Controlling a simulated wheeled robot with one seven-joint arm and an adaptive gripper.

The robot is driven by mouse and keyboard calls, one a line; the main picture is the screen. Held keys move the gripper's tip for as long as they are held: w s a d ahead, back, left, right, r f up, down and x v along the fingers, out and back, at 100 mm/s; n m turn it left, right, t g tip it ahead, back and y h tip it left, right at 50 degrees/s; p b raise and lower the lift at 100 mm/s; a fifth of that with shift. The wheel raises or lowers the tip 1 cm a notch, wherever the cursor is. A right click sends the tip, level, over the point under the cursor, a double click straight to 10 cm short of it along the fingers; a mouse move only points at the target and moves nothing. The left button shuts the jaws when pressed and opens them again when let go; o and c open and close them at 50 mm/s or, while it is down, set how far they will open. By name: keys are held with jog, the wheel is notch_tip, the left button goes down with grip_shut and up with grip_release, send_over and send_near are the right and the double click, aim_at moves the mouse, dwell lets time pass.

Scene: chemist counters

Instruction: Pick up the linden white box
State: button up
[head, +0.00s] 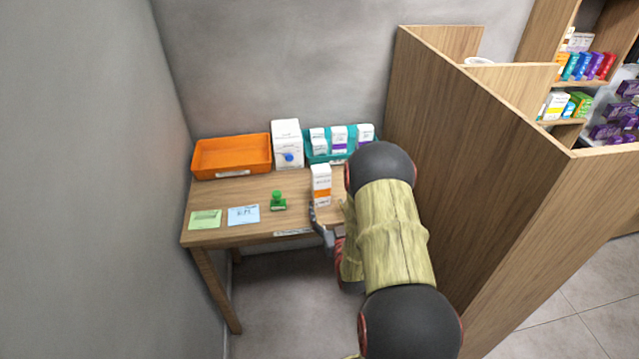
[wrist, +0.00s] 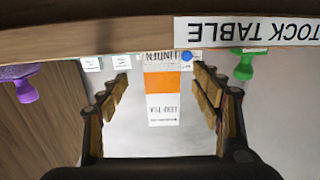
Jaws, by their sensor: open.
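The linden box (head: 321,186), white with an orange band, stands upright near the front edge of the wooden table. In the wrist view the linden box (wrist: 162,95) appears upside down, with its printed name readable and its sides clear of both fingers. My gripper (wrist: 161,78) is open, one finger to each side of the box in that view. I cannot tell how deep the box sits between them. In the head view one finger of my gripper (head: 317,220) shows at the box's lower left; my arm hides the rest.
A green stamp (head: 278,201) stands left of the box. A purple stamp (wrist: 20,85) shows in the wrist view. Behind are an orange tray (head: 232,174), a larger white box (head: 287,140) and a teal tray (head: 313,158) of boxes. A wooden partition (head: 470,170) rises at right.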

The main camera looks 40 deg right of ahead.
aim_at(322, 198)
jog(key=shift+b+x, duration=0.3)
jog(key=shift+x, duration=0.75)
jog(key=b+x, duration=0.1)
jog(key=x, duration=0.3)
jog(key=shift+w+a+b, duration=0.1)
jog(key=shift+w+b, duration=0.1)
jog(key=shift+b, duration=0.1)
jog(key=shift+w+d+r, duration=0.1)
jog(key=shift+w+d, duration=0.25)
jog(key=shift+w, duration=0.15)
jog(key=c, duration=0.3)
jog(key=c, duration=1)
